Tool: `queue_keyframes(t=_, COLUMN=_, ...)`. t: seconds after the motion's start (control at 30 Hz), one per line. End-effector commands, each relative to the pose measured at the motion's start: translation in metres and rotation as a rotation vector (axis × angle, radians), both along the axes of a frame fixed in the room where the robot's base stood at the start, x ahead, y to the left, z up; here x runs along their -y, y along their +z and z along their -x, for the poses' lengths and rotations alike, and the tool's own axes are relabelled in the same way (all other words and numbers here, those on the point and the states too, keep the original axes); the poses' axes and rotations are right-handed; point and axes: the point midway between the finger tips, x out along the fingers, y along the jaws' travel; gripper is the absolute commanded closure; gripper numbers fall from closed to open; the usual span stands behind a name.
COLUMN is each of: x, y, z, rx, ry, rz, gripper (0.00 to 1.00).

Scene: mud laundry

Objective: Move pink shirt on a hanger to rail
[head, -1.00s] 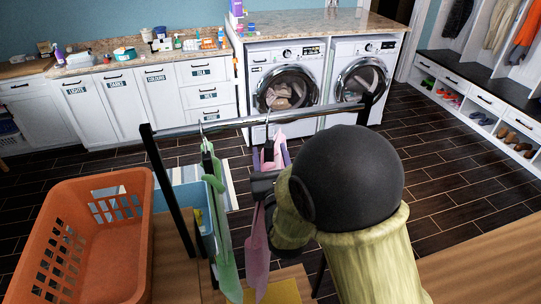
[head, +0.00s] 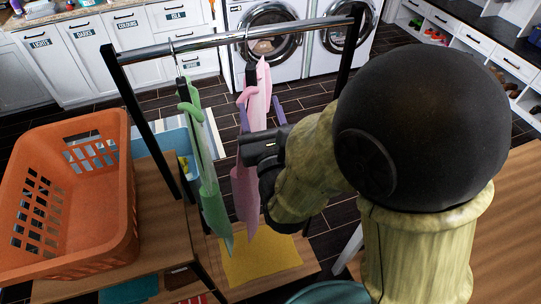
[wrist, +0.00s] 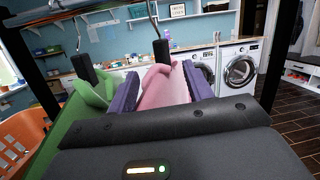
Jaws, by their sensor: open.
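The pink shirt (head: 246,190) hangs upright, its hanger (head: 247,40) hooked at the rail (head: 220,41). It also shows in the wrist view (wrist: 163,90), with the hanger's dark piece (wrist: 161,52) above it. My gripper (head: 261,112) is open, its purple fingers on either side of the shirt's upper part. In the wrist view my gripper (wrist: 160,86) has one finger left and one right of the pink cloth. I cannot tell whether either finger touches it. The shirt's lower part is hidden in the wrist view.
A green garment (head: 208,175) hangs on the rail just left of the pink shirt. An orange basket (head: 118,215) stands further left, with a blue bin (head: 150,150) behind it. A yellow cloth (head: 255,262) lies below. Washers (head: 265,75) stand behind the rail.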

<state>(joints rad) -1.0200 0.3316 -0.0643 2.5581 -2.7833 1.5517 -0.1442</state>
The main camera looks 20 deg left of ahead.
Motion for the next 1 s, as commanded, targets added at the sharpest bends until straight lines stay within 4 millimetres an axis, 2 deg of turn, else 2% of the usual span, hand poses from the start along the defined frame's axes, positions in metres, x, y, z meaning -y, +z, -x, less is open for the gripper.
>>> queue_keyframes(t=0.47, x=0.004, y=-0.006, z=0.006, rx=0.003, ry=-0.010, rz=-0.005, gripper=0.49)
queue_keyframes(t=1.0, x=0.015, y=-0.010, z=0.022, rx=0.001, ry=0.002, rz=-0.006, gripper=0.49)
